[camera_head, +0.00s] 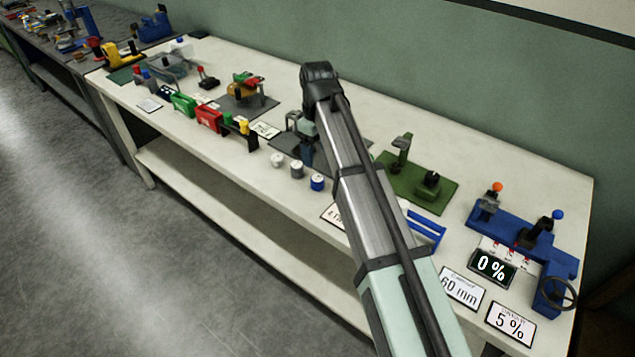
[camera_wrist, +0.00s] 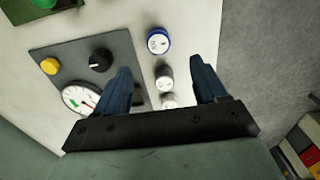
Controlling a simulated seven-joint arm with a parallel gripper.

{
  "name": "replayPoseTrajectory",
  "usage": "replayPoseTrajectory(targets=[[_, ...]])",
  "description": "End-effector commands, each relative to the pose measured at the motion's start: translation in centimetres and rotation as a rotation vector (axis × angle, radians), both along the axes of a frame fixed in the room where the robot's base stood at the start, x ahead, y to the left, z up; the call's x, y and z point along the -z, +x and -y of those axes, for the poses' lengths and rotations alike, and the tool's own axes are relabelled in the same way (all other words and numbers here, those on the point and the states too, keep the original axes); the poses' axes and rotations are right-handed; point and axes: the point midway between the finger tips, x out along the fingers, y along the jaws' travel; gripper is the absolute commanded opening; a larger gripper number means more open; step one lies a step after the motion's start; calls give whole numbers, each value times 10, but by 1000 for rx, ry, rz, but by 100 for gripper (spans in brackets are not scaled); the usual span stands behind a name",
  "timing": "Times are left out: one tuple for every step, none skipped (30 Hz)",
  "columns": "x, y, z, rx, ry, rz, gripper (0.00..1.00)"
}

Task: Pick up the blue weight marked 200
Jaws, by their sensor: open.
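The blue weight (camera_head: 317,182) is a short cylinder with a white top, at the right end of a row of three on the bench. In the wrist view it (camera_wrist: 158,41) stands beyond the fingertips, between their lines; its marking is too small to read. A grey weight (camera_head: 296,169) and a white weight (camera_head: 277,159) stand beside it, apart from it. My gripper (camera_wrist: 160,62) is open, fingers pointing towards the row, with nothing held. The grey weight (camera_wrist: 165,77) shows between the fingers, and the white one (camera_wrist: 169,101) is partly hidden by the gripper body.
A grey plate (camera_wrist: 75,62) with a dial (camera_wrist: 80,99), a black knob (camera_wrist: 101,59) and a yellow button (camera_wrist: 49,66) lies left of my gripper. A blue rack (camera_head: 425,228) and a green board (camera_head: 408,186) are further right. The bench edge runs close to the weights.

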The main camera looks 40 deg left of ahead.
Motion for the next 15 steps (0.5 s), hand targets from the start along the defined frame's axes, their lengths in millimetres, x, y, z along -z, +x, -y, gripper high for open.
replayPoseTrajectory(targets=[[10, -1, 1, 0, -2, -1, 71], [15, -1, 1, 1, -2, -1, 71], [21, -1, 1, 1, -2, -1, 71], [26, -1, 1, 1, -1, 0, 71], [30, 0, 1, 1, -1, 0, 71], [35, 0, 0, 1, -1, 0, 71], [38, 0, 0, 1, -1, 0, 71], [41, 0, 0, 1, -1, 0, 71], [43, 0, 0, 2, -1, 1, 71], [45, 0, 0, 2, -1, 1, 71], [46, 0, 0, 2, 0, 1, 71], [48, 0, 0, 2, 0, 2, 71], [49, 0, 0, 2, 0, 2, 71], [49, 0, 0, 2, 0, 2, 71], [50, 0, 0, 2, 0, 2, 71]])
